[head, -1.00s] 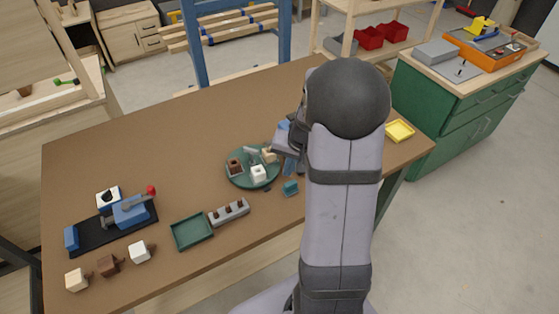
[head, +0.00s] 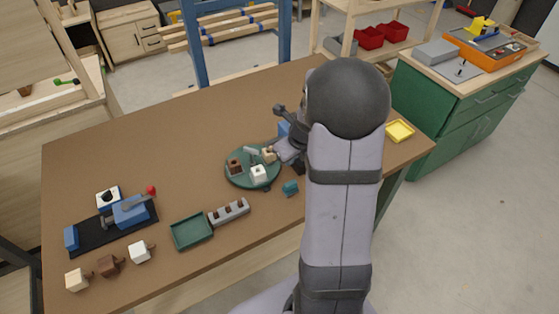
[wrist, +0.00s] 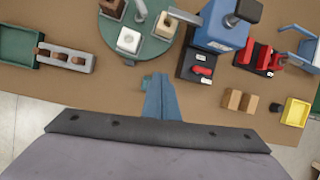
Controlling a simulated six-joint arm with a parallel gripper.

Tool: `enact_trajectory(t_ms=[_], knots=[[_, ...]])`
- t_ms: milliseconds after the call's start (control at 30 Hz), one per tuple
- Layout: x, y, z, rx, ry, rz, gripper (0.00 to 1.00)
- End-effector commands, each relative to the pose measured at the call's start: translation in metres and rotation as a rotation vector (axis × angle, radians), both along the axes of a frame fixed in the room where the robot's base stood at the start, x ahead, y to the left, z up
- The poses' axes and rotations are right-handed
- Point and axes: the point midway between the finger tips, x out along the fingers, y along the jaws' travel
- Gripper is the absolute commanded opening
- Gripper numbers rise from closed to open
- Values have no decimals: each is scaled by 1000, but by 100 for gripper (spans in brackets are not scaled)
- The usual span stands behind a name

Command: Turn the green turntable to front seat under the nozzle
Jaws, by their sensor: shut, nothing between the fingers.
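The green turntable (head: 240,180) stands near the middle of the table and carries a brown seat (head: 235,166), a white seat (head: 258,174) and a pale wood seat (head: 268,156). The white seat is nearest the table's front edge. In the wrist view, a grey nozzle arm (wrist: 185,15) reaches left from a blue machine (wrist: 222,28) toward the pale seat (wrist: 165,25); whether it is exactly above it I cannot tell. My gripper (wrist: 162,78) is shut and empty, in front of the turntable and apart from it. My arm hides its fingers in the head view.
A teal block (head: 291,188) lies close to my fingers, partly covered by them in the wrist view. A grey holder (head: 229,211), a green tray (head: 192,231) and a blue press (head: 130,211) stand left. Red clamps and wood blocks (wrist: 239,101) lie right, near a yellow tray (head: 400,131).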

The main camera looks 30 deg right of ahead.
Motion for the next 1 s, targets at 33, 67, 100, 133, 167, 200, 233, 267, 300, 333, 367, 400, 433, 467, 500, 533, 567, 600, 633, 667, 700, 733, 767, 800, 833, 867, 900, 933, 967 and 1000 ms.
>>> enact_trajectory(t_ms=[33,67,100,133,167,200,233,267,300,333,367,400,433,467,500,533,567,600,633,667,700,733,767,800,833,867,900,933,967,1000], knots=[[0,0,0,22,-2,-56,0],[0,0,0,35,-4,-88,0],[0,0,0,49,-5,-124,0],[0,0,0,59,-7,-149,0],[0,0,0,67,-7,-168,0],[0,0,0,75,-8,-188,0],[0,0,0,80,-9,-201,0],[0,0,0,83,-9,-210,0],[0,0,0,87,-10,-219,0],[0,0,0,89,-10,-223,0],[0,0,0,89,-10,-225,0],[0,0,0,90,-10,-226,0],[0,0,-1,90,-10,-226,0],[0,0,-1,89,-10,-225,0],[1,0,-3,90,-9,-224,0],[1,0,-4,90,-9,-223,0],[2,0,-6,90,-9,-223,0],[3,0,-8,89,-9,-223,0],[4,0,-11,89,-9,-223,0],[5,0,-13,89,-9,-223,0],[6,0,-18,90,-8,-222,0],[8,0,-21,90,-8,-222,0],[9,-1,-26,90,-7,-222,0],[11,-1,-32,90,-7,-221,0],[13,-1,-37,90,-7,-222,0],[15,-1,-42,91,-5,-221,0],[18,-1,-49,90,-7,-221,0],[20,-2,-55,90,-6,-222,0],[22,-2,-60,90,-7,-221,0],[25,-2,-67,90,-7,-221,0]])
